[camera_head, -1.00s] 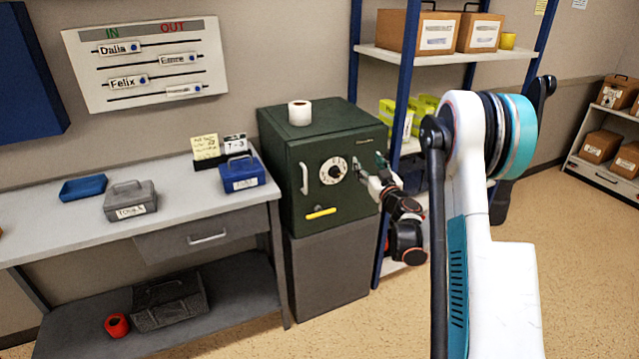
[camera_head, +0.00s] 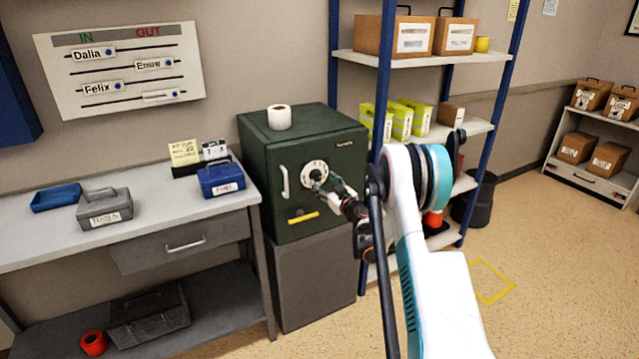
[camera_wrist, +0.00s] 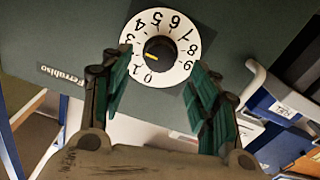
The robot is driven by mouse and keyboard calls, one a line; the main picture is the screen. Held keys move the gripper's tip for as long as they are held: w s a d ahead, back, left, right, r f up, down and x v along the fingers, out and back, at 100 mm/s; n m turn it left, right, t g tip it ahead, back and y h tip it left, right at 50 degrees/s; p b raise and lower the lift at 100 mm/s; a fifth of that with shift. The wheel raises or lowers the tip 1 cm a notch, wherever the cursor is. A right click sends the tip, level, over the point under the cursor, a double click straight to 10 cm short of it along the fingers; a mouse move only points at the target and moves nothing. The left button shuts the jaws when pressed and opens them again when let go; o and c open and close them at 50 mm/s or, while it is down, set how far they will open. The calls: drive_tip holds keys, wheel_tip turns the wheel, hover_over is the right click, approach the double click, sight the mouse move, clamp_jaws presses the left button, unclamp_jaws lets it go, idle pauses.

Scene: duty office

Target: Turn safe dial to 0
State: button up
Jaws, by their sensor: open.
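A dark green safe (camera_head: 268,160) stands on a grey cabinet; its white dial (camera_head: 308,170) faces the room. In the wrist view the dial (camera_wrist: 158,20) appears upside down, with its 0 near the bottom and 5 and 6 at the top. Its black centre knob (camera_wrist: 161,45) has a yellow mark that seems to lie toward the left, near 2; the exact reading is hard to tell. My gripper (camera_head: 321,182) is at the dial, partly covering its right side. In the wrist view my gripper (camera_wrist: 161,62) is open, fingers apart on either side of the knob; contact cannot be told.
The safe door has a pale vertical handle (camera_head: 284,182) and a yellow lever (camera_head: 303,217). A paper roll (camera_head: 279,117) sits on top. A desk (camera_head: 150,225) with boxes is at left, shelving (camera_head: 420,58) at right. Open floor lies in front.

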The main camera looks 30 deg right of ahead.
sight(318, 177)
drive_tip(key=shift+w+a+b, duration=0.1)
drive_tip(key=shift+w+b, duration=0.35)
drive_tip(key=shift+w, duration=1.75)
drive_tip(key=c, duration=1.1)
